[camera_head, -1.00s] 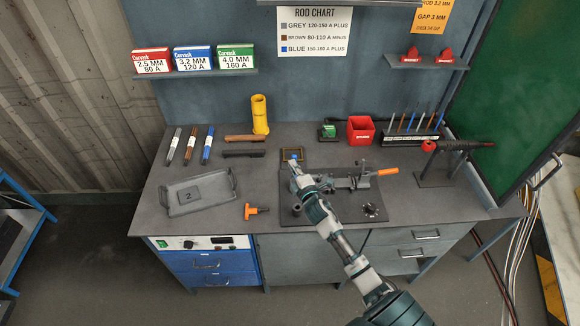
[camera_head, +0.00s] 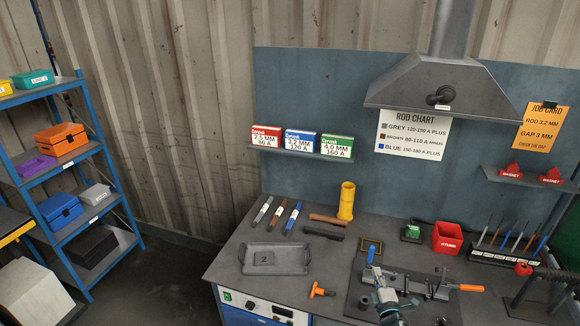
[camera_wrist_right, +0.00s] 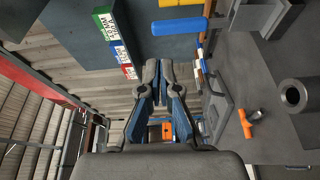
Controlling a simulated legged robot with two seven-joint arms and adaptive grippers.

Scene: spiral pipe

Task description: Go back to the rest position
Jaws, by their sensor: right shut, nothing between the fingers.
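My right gripper (camera_head: 372,256) is above the bench in the head view, seen from behind and small, with its arm coming up from the bottom edge. In the right wrist view its two blue-and-grey fingers (camera_wrist_right: 163,72) are shut together with nothing between them. It is apart from the fixture with the orange handle (camera_head: 467,288), which sits on a dark plate on the bench. My left gripper is in neither current view.
The workbench (camera_head: 232,254) carries a grey tray (camera_head: 275,259), marker-like rods, a yellow cylinder (camera_head: 347,201), an orange T-handle (camera_head: 321,290) and a red bin (camera_head: 447,238). A grey hood (camera_head: 440,83) hangs above. A blue shelf rack (camera_head: 82,210) stands left, with floor between.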

